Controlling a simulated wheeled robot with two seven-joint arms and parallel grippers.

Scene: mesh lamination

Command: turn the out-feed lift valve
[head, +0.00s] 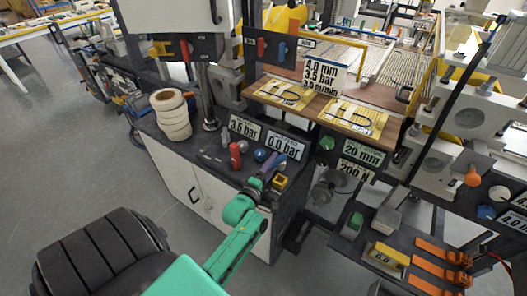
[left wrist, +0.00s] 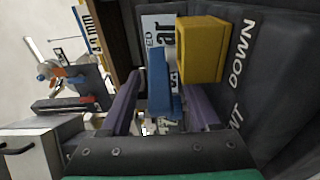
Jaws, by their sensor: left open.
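My left gripper (head: 264,177) reaches over the dark console top, and its two purple fingers stand apart. In the left wrist view the open gripper (left wrist: 162,108) has a blue lever (left wrist: 158,82) between its fingers, with gaps at the sides. A yellow block (left wrist: 202,48) is right beside the lever; the yellow block also shows in the head view (head: 280,182). The word DOWN is on the dark surface beside the block. The valve is not named in full on any label I can read. My right gripper is not in view.
A red handle (head: 235,156) and a blue ball knob (head: 260,155) stand close behind the gripper. Gauge plates reading 3.6 bar (head: 243,127) and 0.0 bar (head: 286,147) are behind them. A stack of cream rolls (head: 171,115) stands at the console's left end.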

